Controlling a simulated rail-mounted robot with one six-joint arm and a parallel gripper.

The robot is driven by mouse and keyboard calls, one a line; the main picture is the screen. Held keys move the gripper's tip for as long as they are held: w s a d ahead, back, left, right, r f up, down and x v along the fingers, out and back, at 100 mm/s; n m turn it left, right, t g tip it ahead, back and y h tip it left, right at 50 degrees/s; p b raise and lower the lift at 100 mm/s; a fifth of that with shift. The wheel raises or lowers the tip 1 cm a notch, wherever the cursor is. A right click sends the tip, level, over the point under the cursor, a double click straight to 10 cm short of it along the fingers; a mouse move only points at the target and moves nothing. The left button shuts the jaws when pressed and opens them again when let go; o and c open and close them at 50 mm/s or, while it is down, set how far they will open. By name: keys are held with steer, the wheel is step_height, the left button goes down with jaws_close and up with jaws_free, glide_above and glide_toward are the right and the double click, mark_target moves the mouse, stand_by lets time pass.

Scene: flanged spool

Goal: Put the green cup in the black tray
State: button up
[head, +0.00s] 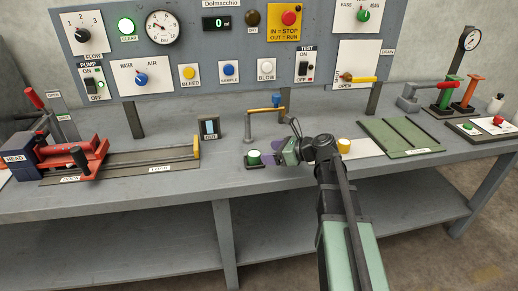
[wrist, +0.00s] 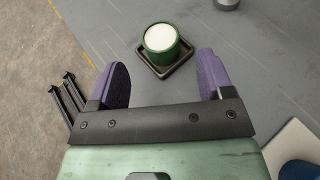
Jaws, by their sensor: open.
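The green cup (head: 254,156) has a white top surface and stands upright. In the wrist view the cup (wrist: 161,40) stands inside the small square black tray (wrist: 184,64), with the tray's rim around its base. The tray also shows in the head view (head: 255,167) near the front of the bench. My gripper (wrist: 163,78) is open, with its two purple fingers apart. The cup stands just beyond the fingertips, roughly midway between them, and neither finger visibly touches it. In the head view my gripper (head: 272,158) is right of the cup.
A spout (head: 262,112) stands behind the tray. A yellow cup (head: 343,145) stands on a white board (head: 368,149) to the right, and a blue round thing (wrist: 300,170) lies at the wrist view's corner. A green grooved plate (head: 400,136) is farther right.

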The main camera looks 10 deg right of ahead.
steer(key=p+v, duration=0.1)
steer(key=v, duration=0.4)
steer(key=shift+s+d+r, duration=0.2)
steer(key=s+a+f+n+g+h, duration=0.1)
steer(key=s+a+f+n, duration=0.1)
steer(key=n, duration=0.1)
steer(key=s+a+f+n+g+h, duration=0.1)
steer(key=s+a+f+n+g, duration=0.1)
steer(key=a+n, duration=0.1)
steer(key=s+a+f+n+g+h, duration=0.1)
steer(key=s+a+f+n, duration=0.1)
steer(key=n, duration=0.2)
steer(key=shift+s+a+f+g, duration=0.15)
steer(key=shift+s+a+g, duration=0.2)
steer(key=shift+g, duration=0.05)
steer(key=s+a+f+n+g+h, duration=0.1)
steer(key=s+f+n+g+h, duration=0.2)
steer(key=s+n+h, duration=0.4)
steer(key=s+f+n, duration=0.1)
steer(key=s+n, duration=0.2)
steer(key=n, duration=0.5)
steer(key=shift+a+f+n+g+h, duration=0.25)
steer(key=shift+a+n+g+h, duration=0.05)
steer(key=shift+n+g, duration=0.1)
